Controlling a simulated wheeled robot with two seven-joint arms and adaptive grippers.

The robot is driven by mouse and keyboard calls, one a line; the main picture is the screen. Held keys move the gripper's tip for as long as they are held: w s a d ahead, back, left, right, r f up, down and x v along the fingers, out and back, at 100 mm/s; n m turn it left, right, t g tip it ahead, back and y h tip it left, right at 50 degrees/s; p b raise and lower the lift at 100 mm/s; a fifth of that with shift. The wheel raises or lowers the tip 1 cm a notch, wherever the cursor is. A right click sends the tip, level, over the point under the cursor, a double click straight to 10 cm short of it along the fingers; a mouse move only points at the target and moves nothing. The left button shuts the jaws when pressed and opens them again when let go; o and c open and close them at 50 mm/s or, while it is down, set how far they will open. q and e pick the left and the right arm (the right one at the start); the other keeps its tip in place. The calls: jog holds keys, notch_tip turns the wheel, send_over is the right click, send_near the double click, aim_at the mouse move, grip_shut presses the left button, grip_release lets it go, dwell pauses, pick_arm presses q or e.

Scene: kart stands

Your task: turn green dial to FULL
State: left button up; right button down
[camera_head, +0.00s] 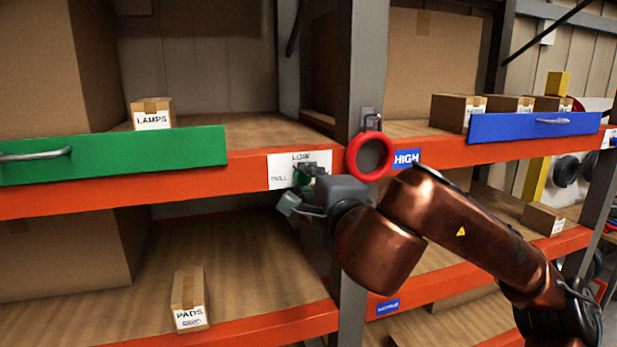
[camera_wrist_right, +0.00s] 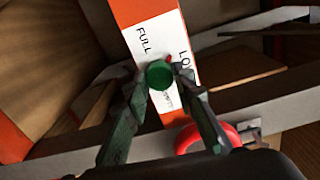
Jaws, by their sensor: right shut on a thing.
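The green dial (camera_head: 304,173) sits on a white label plate (camera_head: 285,163) on the orange shelf beam. In the right wrist view the round green dial (camera_wrist_right: 159,75) shows face on. The plate (camera_wrist_right: 150,45) reads FULL on one side and LOW, partly covered, on another; a further word is mostly hidden. My right gripper (camera_head: 300,192) reaches the dial from the front right. In the wrist view its two fingers (camera_wrist_right: 161,82) lie on either side of the dial and are shut on it. I cannot tell which word the dial points to. My left gripper is not in view.
A red ring (camera_head: 370,156) hangs from a hook on the grey post, close right of my right gripper. A green drawer front (camera_head: 110,154) is left, a blue one (camera_head: 535,127) right. Boxes marked LAMPS (camera_head: 152,114) and PADS (camera_head: 189,300) stand on the shelves.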

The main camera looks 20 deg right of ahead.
jog(key=shift+n+p, duration=0.45)
jog(key=shift+n, duration=1.45)
jog(key=shift+f, duration=0.1)
jog(key=c, duration=1.6)
grip_release()
jog(key=s, duration=1.2)
jog(key=shift+d, duration=0.1)
